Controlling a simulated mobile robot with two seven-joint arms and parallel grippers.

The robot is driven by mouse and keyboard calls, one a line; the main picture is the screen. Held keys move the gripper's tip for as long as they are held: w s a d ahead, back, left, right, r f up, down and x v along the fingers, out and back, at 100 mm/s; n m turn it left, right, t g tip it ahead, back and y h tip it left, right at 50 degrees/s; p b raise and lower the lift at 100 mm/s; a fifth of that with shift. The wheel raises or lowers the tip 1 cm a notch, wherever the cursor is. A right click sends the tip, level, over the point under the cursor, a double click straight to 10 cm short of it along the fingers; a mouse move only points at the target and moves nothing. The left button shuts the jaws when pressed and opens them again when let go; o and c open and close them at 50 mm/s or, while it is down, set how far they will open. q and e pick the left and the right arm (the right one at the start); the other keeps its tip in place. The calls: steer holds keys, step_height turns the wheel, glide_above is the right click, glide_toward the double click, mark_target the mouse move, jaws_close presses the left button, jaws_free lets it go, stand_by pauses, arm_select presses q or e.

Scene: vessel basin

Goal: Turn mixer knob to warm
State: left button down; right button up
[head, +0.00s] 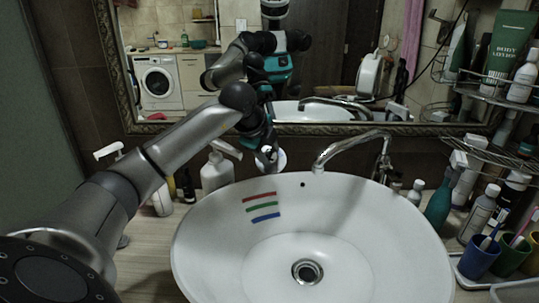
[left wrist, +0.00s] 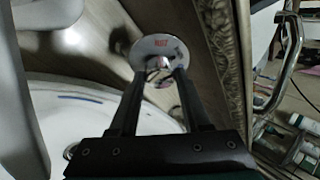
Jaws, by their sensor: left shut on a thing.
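The mixer knob (left wrist: 148,48) is a round pale disc with a shiny central grip and a small red label, too blurred to read surely. In the head view the knob (head: 281,158) shows as a small white disc behind the basin's rear rim, partly hidden by my gripper. My left gripper (head: 267,160) reaches down to it from the left. In the left wrist view its two fingers (left wrist: 161,74) close on the knob's central grip from both sides. My right gripper is not in view.
The white basin (head: 215,235) has red, green and blue stripes inside. The chrome faucet (head: 348,146) arches over it to the right. A white pump bottle (head: 217,172) stands close left of my gripper. A framed mirror (head: 330,60) is behind; bottles and a wire rack (head: 490,95) crowd the right.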

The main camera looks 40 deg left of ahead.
arm_select(q)
steer(key=shift+c, duration=1.8)
jaws_free()
steer(key=v, duration=1.5)
steer(key=shift+p, duration=0.35)
steer(key=shift+s, duration=0.1)
